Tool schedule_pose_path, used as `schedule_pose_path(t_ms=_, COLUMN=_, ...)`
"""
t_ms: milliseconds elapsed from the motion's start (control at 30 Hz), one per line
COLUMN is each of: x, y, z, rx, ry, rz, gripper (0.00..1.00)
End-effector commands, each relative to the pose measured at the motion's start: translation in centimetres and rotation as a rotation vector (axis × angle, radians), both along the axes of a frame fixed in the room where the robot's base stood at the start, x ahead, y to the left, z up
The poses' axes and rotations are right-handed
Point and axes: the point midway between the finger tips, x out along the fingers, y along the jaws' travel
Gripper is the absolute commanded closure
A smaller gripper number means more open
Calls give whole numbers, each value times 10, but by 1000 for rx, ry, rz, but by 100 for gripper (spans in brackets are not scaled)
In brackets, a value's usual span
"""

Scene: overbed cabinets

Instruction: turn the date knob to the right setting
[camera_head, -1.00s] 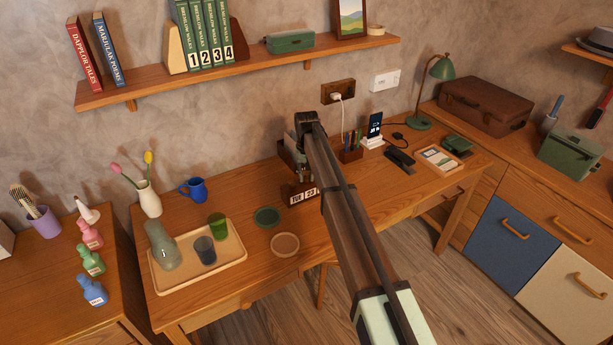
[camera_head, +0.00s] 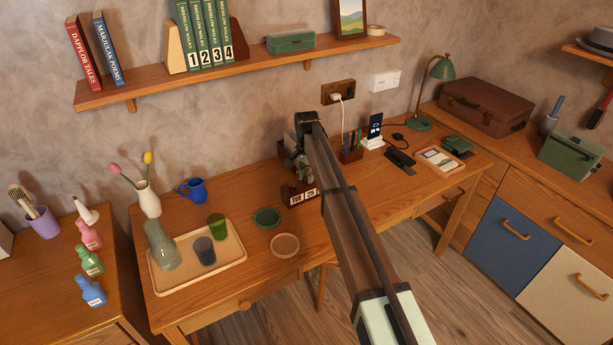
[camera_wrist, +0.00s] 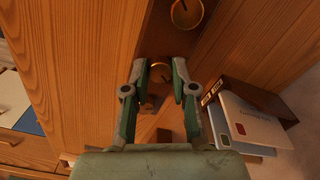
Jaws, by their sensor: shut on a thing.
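The wooden date calendar (camera_head: 287,198) stands on the desk. Its front cards (camera_head: 302,199) seem to read TUE and 25, in small print. In the wrist view, a round brass knob (camera_wrist: 160,72) on the calendar's side lies between the fingertips of my gripper (camera_wrist: 160,82), which is shut on it. A second brass knob (camera_wrist: 186,13) is beyond it, clear of the fingers. In the head view my arm covers part of the calendar, and my gripper (camera_head: 300,160) is partly hidden at the calendar's side.
Envelopes in a wooden holder (camera_wrist: 262,103) are close to the right finger in the wrist view. A pen holder (camera_head: 351,153) and phone stand (camera_head: 373,141) are to the right. A green dish (camera_head: 267,217), round coaster (camera_head: 285,245) and tray (camera_head: 232,273) are to the left.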

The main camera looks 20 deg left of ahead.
Motion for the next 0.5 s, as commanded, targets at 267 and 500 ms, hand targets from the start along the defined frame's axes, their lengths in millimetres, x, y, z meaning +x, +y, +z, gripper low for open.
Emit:
schedule_pose_path(t_ms=267, x=0, y=0, z=-1, rx=-1, ry=1, rz=-42, gripper=100)
schedule_pose_path(t_ms=500, x=0, y=0, z=-1, rx=-1, ry=1, rz=-44, gripper=100)
